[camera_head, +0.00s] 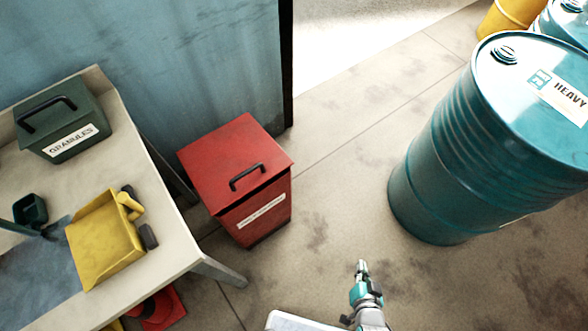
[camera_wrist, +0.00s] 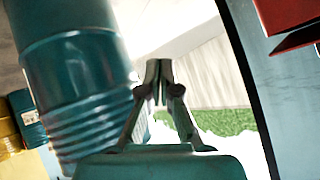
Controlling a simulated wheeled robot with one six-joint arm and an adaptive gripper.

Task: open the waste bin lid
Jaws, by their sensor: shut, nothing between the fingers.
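The red waste bin (camera_head: 262,222) stands on the floor left of centre in the head view, with a white label on its front. Its red lid (camera_head: 215,150) is down over the box and has a black bar handle (camera_head: 247,176) near the front edge. Part of the red bin also shows at the upper right of the wrist view (camera_wrist: 285,12). My gripper (camera_head: 362,266) is to the right of the bin and nearer the camera, apart from it. Its fingers (camera_wrist: 158,80) are together and empty in the wrist view.
A large blue drum (camera_head: 440,165) stands to the right. A table (camera_head: 175,240) at left bears a dark green granules box (camera_head: 65,120) and a yellow dustpan (camera_head: 100,240). A blue wall (camera_head: 180,60) is behind the bin. Open floor (camera_head: 335,190) lies between bin and drum.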

